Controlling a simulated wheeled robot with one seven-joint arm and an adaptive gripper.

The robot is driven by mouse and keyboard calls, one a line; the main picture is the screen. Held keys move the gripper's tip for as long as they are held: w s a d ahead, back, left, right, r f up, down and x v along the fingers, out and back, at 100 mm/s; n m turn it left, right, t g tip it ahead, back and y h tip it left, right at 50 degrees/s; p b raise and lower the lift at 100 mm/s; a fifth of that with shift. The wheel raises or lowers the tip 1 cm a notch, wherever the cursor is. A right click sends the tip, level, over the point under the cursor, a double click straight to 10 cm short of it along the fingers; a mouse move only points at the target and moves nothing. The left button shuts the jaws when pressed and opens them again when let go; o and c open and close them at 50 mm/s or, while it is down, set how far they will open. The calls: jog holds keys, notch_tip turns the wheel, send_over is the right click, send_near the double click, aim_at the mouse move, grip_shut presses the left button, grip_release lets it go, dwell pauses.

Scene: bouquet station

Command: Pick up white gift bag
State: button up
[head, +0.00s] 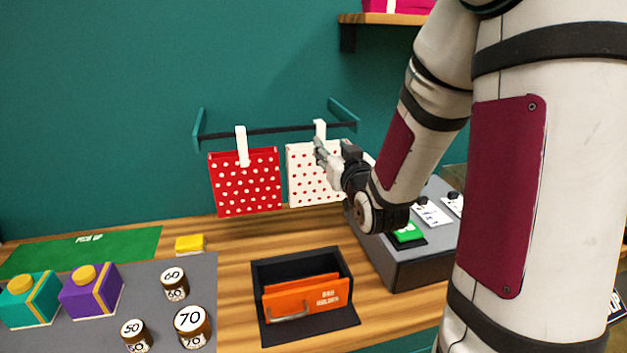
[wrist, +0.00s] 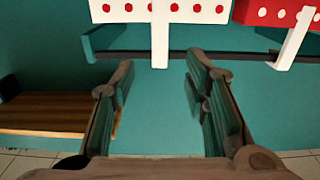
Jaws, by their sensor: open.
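The white gift bag (head: 304,182) with red dots hangs by its white strap from a dark rail (head: 275,130) on the wall, to the right of the red bag. My gripper (head: 320,150) is in front of the bag's upper part, near the strap, and hides part of its right side. In the wrist view the scene appears upside down. There the white bag (wrist: 130,11) is at the top edge, and its strap (wrist: 160,42) lies between the two fingertips (wrist: 160,66) of my open gripper, seemingly beyond them. The fingers hold nothing.
A red dotted bag (head: 245,185) hangs close by on the left; it also shows in the wrist view (wrist: 275,12). Below stand an orange bag holder (head: 305,298) in a dark tray and a grey console (head: 405,265). Weights and gift boxes (head: 92,292) are at the left.

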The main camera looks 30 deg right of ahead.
aim_at(321, 135)
jog(key=shift+p+x, duration=0.55)
jog(key=shift+x, duration=3.15)
jog(key=shift+f, duration=0.1)
jog(key=shift+c, duration=0.6)
grip_shut()
